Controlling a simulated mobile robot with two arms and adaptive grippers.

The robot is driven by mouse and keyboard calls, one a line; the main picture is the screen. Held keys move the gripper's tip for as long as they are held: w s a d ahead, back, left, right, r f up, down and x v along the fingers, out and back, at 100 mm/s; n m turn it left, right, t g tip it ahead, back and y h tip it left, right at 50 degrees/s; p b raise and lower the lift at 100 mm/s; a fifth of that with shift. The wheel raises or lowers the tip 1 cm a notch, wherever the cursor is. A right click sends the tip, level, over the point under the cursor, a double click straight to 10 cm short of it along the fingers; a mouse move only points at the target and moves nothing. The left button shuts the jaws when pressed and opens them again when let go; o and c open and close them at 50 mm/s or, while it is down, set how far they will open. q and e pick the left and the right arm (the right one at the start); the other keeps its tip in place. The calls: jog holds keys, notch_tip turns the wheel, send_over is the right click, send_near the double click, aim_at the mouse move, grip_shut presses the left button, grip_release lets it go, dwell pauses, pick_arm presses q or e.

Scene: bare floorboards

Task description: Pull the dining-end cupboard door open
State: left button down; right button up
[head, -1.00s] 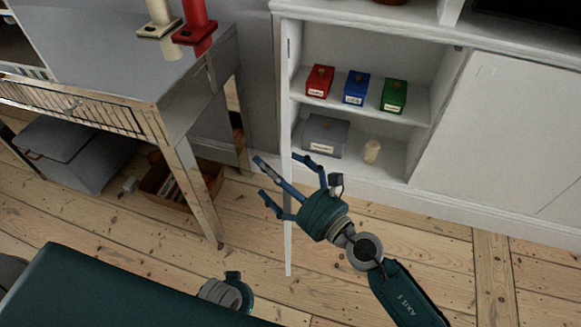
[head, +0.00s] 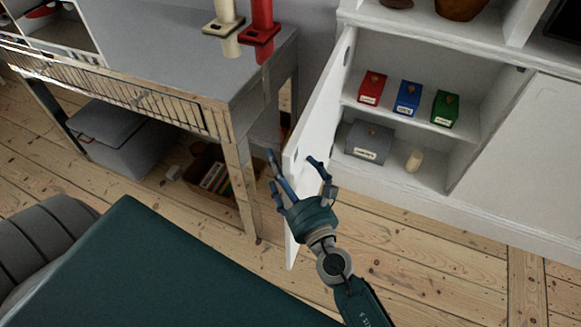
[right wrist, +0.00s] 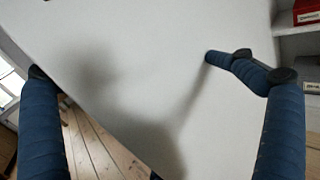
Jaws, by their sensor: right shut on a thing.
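The white cupboard door (head: 322,105) stands swung out from the left side of the cupboard opening, its inner face showing. My right gripper (head: 292,160) is shut on the door near its free edge, with blue fingers on either side of it. In the right wrist view the door's white panel (right wrist: 150,45) fills most of the picture, and the fingers (right wrist: 155,80) show around it. Any handle is hidden. My left gripper is not in view.
Inside the cupboard are red (head: 371,87), blue (head: 407,98) and green (head: 445,108) boxes, with a grey box (head: 369,141) and a cream cylinder (head: 414,161) below. A metal-edged table (head: 245,90) stands close left of the door. Floorboards in front are clear.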

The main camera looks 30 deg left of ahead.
aim_at(294, 189)
jog(key=shift+s+a+r+n+y, duration=0.3)
jog(key=shift+a+r, duration=0.3)
jog(key=o, duration=0.9)
jog(key=shift+c, duration=1.2)
jog(key=shift+s+d+f, duration=0.3)
jog(key=shift+d, duration=0.3)
jog(key=v, duration=1)
jog(key=shift+w+f, duration=0.15)
jog(key=c, duration=0.9)
jog(key=shift+v, duration=0.75)
jog(key=shift+c, duration=0.2)
jog(key=shift+w+d, duration=0.15)
jog(key=shift+w, duration=0.05)
